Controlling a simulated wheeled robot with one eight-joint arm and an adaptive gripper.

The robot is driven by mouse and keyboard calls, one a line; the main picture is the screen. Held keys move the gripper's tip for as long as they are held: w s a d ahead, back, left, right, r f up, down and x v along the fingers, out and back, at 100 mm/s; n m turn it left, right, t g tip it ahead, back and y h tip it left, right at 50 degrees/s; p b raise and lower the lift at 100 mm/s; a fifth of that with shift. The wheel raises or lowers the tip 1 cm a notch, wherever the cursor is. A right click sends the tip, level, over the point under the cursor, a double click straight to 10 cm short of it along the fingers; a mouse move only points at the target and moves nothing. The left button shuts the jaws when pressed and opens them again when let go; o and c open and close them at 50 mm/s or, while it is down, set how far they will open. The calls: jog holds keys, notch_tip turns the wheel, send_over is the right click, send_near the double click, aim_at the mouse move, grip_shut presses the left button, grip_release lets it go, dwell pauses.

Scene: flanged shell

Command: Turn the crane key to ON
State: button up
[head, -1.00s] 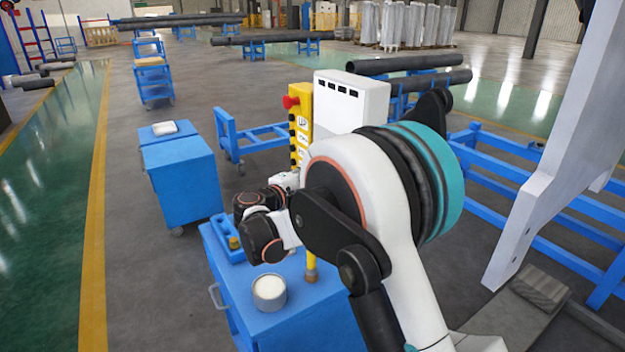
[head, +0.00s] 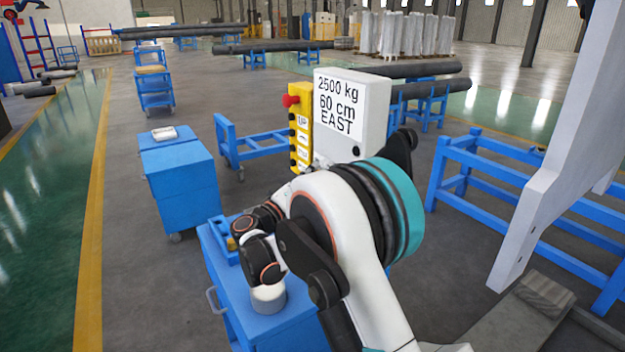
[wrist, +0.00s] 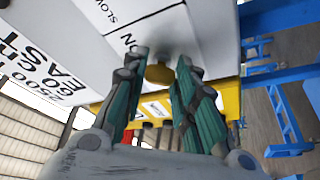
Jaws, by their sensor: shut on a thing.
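In the wrist view my gripper (wrist: 164,64) has its teal fingers on either side of a small brass-yellow key (wrist: 159,75). It is shut on the key, at a grey round fitting on the white box (wrist: 190,25). Beside the fitting, a label is partly cut off, with an "N" readable; "SLOW" is printed further up. Which mark the key points to cannot be told. In the head view the white box (head: 378,140) stands behind my arm and reads "2500 kg 60 cm EAST". My gripper and the key are hidden there.
A yellow control pendant (head: 301,130) with a red button stands left of the box. Another blue cart (head: 185,190) is to the left. Blue racks (head: 480,180) are at the right.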

jog(key=shift+f+m, duration=0.15)
jog(key=shift+m, duration=0.65)
jog(key=shift+h, duration=0.4)
jog(key=o, duration=1)
jog(key=shift+o, duration=0.2)
jog(key=v, duration=1.2)
